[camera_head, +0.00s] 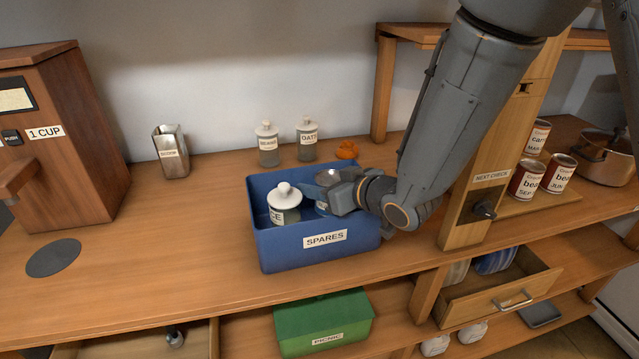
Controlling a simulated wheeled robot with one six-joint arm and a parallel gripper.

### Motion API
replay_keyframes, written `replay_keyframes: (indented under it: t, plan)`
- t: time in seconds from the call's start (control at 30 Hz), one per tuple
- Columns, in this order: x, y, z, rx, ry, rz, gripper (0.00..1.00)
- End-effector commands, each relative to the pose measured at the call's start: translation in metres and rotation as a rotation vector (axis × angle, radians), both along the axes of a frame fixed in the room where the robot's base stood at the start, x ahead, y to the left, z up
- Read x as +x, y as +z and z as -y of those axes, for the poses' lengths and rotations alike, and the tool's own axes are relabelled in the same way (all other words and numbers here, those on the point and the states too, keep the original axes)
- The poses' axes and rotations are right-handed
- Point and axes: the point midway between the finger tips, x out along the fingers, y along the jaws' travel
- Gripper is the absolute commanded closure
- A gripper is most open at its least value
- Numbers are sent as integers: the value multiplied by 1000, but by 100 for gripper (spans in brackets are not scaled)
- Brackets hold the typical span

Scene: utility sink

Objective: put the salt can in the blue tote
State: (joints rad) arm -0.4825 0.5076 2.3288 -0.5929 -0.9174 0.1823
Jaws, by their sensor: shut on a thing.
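The blue tote (315,252), labelled SPARES, stands on the worktop near the middle. My gripper (330,187) reaches over its right part from the right. It is shut on what looks like the salt can (321,208). Only a small pale, marked piece of that can shows; the gripper and the jar beside it hide the rest. I cannot tell whether the can touches the tote's floor.
A white-lidded jar (284,203), its label ending in CE, stands in the tote's left part. Behind are jars labelled BEANS (267,144) and OATS (307,139) and an orange item (347,149). Right stands a wooden post (474,190). The worktop left of the tote is mostly clear.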

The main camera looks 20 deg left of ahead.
Motion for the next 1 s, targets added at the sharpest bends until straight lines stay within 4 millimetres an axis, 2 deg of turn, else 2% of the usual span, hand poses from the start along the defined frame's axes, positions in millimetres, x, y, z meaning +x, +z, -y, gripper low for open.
replay_keyframes:
  t: [0.57, 0.6, 0.63, 1.0]
  plan:
    - [-1, -16, 1, -7, 1, -4, 82]
    - [-2, -17, 1, -9, 1, -6, 47]
    - [-2, -17, 1, -10, 1, -6, 43]
    - [-4, -17, 2, -15, 4, -9, 43]
